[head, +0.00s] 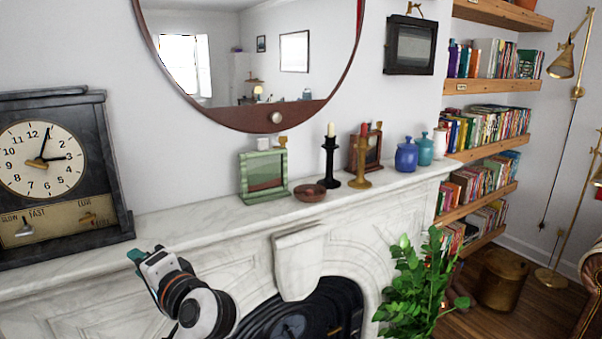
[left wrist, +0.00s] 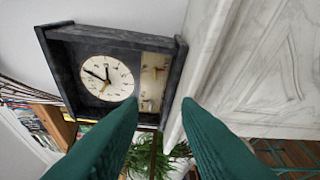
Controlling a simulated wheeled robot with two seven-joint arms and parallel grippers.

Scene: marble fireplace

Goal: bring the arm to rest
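My left gripper (head: 136,256) is in front of the mantel's front face, a little below the shelf edge and right of the black clock. In the left wrist view its two green fingers (left wrist: 160,103) stand well apart with nothing between them. The clock and the mantel's white marble show beyond the fingertips. My left arm comes up from the bottom of the head view. My right gripper is not in view.
The marble mantel shelf (head: 175,226) holds the black clock (head: 55,175), a green frame (head: 264,176), a brown bowl (head: 310,193), candlesticks and blue jars (head: 406,155). A leafy plant (head: 415,285) stands before the fireplace at right. Bookshelves (head: 490,148) fill the right wall.

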